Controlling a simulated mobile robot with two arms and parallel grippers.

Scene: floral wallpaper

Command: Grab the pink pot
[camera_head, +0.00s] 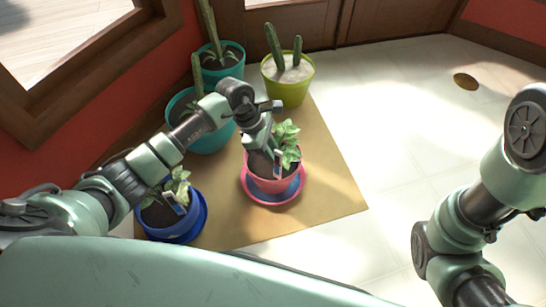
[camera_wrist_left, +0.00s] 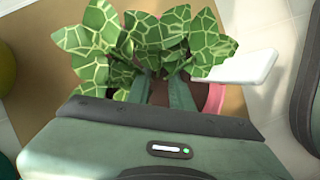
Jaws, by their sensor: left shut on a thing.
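The pink pot (camera_head: 268,184) stands near the middle of the head view, over a pink-rimmed saucer with blue inside (camera_head: 275,201). It holds a leafy green plant (camera_head: 287,142) and a small label. My left gripper (camera_head: 276,158) reaches down into it from above and is shut on it; leaves and the gripper body hide the exact contact. In the left wrist view, the fingers (camera_wrist_left: 168,95) go down among the veined leaves, and a bit of pink rim (camera_wrist_left: 216,98) shows at right. I cannot tell whether the pot is lifted. My right gripper is out of view.
A blue pot (camera_head: 180,222) with a plant stands at left on the tan mat (camera_head: 335,195). Teal pots (camera_head: 214,140) and a yellow-green cactus pot (camera_head: 288,88) stand behind. White floor (camera_head: 400,130) is clear to the right. A red wall is at left.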

